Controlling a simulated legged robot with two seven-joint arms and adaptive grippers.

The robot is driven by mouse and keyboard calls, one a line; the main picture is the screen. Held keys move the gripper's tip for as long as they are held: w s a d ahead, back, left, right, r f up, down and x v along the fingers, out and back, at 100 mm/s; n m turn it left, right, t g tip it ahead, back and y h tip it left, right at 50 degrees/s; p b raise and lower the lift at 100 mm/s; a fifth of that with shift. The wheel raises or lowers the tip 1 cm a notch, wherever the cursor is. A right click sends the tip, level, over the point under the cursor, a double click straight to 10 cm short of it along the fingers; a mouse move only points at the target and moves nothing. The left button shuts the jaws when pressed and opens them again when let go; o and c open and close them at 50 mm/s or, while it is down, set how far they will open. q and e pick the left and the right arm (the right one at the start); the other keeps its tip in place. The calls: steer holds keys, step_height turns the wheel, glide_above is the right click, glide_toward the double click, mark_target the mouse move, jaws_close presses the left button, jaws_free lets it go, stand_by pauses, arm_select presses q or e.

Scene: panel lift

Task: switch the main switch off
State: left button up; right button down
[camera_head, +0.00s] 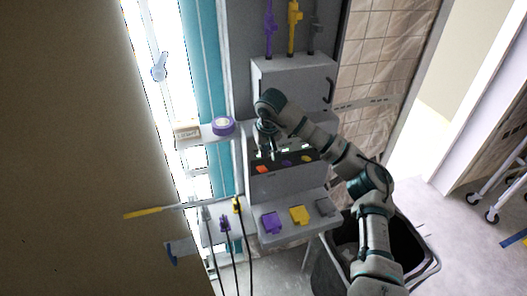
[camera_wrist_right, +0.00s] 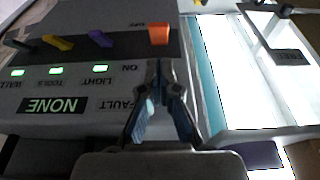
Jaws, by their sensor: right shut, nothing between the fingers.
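The orange-red switch (camera_head: 263,169), the likely main switch, is at the left end of the switch row on the grey panel. In the right wrist view the orange switch (camera_wrist_right: 159,33) is just beyond my fingertips, with ON and OFF lettering beside it. My right gripper (camera_head: 267,154) is in front of the panel just above this switch. In the wrist view the gripper (camera_wrist_right: 160,66) is shut and empty; I cannot tell whether it touches the switch. The fingers hide the panel beneath them. My left gripper is not in view.
Purple (camera_wrist_right: 100,38) and yellow (camera_wrist_right: 57,42) switches sit beside it, with lit green lamps below their labels. A FAULT display (camera_wrist_right: 54,105) reads NONE. A ledge carries coloured blocks (camera_head: 299,215); a dark bin (camera_head: 330,272) stands below.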

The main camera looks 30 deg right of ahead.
mark_target(262, 168)
steer(key=x, duration=0.4)
steer(key=d+x, duration=0.1)
steer(key=x, duration=0.2)
steer(key=shift+p, duration=0.35)
steer(key=shift+a+f, duration=0.1)
steer(key=shift+f, duration=0.25)
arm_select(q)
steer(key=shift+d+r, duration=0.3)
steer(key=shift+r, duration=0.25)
arm_select(e)
steer(key=shift+a, duration=0.1)
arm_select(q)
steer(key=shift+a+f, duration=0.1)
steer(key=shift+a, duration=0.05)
arm_select(e)
steer(key=shift+a, duration=0.2)
